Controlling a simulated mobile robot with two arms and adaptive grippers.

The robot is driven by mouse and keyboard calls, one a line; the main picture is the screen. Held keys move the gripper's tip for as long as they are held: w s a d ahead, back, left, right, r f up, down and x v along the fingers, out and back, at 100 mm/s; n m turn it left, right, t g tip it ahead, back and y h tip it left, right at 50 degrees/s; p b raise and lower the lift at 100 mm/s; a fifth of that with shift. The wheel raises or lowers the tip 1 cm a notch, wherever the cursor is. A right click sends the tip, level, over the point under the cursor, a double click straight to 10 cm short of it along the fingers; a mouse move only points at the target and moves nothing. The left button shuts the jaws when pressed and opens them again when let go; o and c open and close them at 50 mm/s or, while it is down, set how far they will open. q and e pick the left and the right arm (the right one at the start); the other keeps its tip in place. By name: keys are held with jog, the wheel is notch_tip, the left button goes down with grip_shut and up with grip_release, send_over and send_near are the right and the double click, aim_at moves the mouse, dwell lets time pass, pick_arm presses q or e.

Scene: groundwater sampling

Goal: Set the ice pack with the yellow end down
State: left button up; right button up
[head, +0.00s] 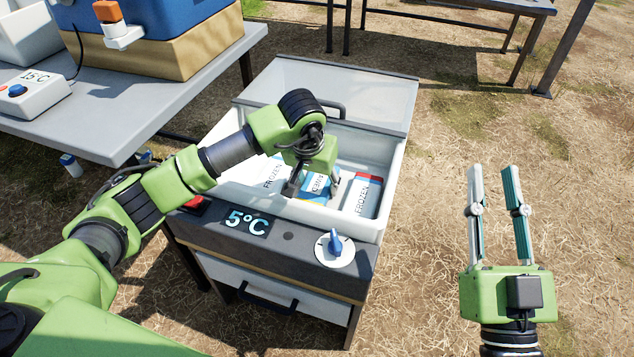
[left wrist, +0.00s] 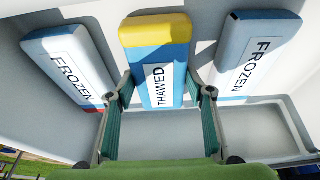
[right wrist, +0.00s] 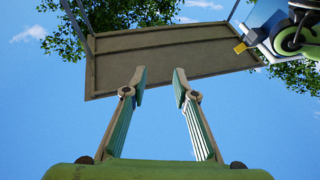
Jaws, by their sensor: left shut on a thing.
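The ice pack with the yellow end (left wrist: 155,30) is blue with a white THAWED label. My left gripper (left wrist: 160,97) is shut on its sides, one finger along each edge. In the head view this pack (head: 317,188) is inside the open white cooler box (head: 370,228), between two FROZEN packs, partly hidden by my left gripper (head: 313,188). I cannot tell whether it touches the floor of the box. My right gripper (head: 493,185) is open and empty, out to the right of the box; its spread fingers also show in the right wrist view (right wrist: 160,85).
One FROZEN pack (head: 272,172) lies left of the held pack; another (head: 366,197), with a red end, lies right of it. The lid (head: 330,90) stands open behind. A 5°C display (head: 247,222) and a dial (head: 335,248) are in front. A grey table (head: 120,125) stands at left.

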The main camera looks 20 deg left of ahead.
aim_at(315, 189)
pick_arm(q)
jog(key=o, duration=1.4)
jog(key=shift+c, duration=0.2)
pick_arm(e)
jog(key=shift+s+r, duration=0.2)
jog(key=shift+r, duration=0.15)
jog(key=shift+w+f, duration=0.1)
pick_arm(q)
jog(key=p+v, duration=0.1)
jog(key=v, duration=0.5)
jog(key=shift+w+p, duration=0.15)
jog(key=shift+p, duration=0.15)
jog(key=p+v, duration=0.1)
jog(key=v, duration=0.5)
pick_arm(e)
notch_tip(315, 189, down, 15)
jog(key=d+g+h, duration=0.2)
jog(key=g, duration=0.5)
jog(key=shift+w+f+g+h, duration=0.15)
jog(key=shift+w+g+h, duration=0.2)
jog(key=shift+g+h, duration=0.05)
